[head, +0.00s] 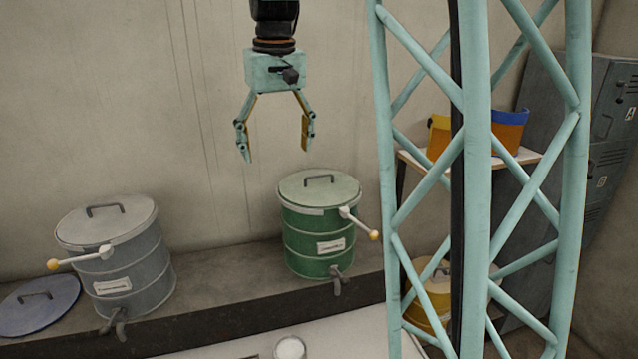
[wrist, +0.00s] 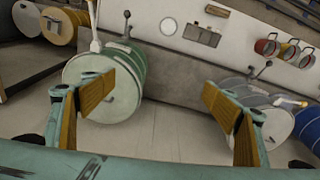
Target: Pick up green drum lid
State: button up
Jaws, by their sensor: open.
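The green drum lid (head: 335,188) is a pale round lid with a dark bar handle, lying on top of the green drum (head: 310,243) on the ledge. In the wrist view the lid (wrist: 122,92) is at upper left, partly covered by one finger. My gripper (head: 276,152) is open and empty, fingers pointing down, above and to the left of the lid in the head view. No contact with the lid is visible.
A grey lidded drum (head: 140,268) stands on the ledge at left, beside a loose blue-grey lid (head: 45,315). A yellow drum (head: 433,300) and a shelf (head: 530,155) show behind the lattice column. A small white-filled cup (head: 290,348) stands at the front.

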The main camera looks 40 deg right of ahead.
jog(key=w+d+f+p, duration=0.2)
jog(key=w+d+p, duration=0.3)
jog(key=w+d, duration=0.5)
jog(key=m+g+p, duration=0.1)
jog(key=m+p, duration=0.1)
jog(key=p, duration=0.2)
send_over(319, 175)
notch_tip(319, 175, down, 5)
jog(key=shift+w, duration=0.1)
jog(key=shift+f, duration=0.1)
jog(key=shift+f+p, duration=0.3)
jog(key=shift+f, duration=3.95)
jog(key=shift+f, duration=0.2)
jog(key=shift+d+f+p, duration=0.15)
jog(key=shift+f+p, duration=0.45)
jog(key=shift+f, duration=1.85)
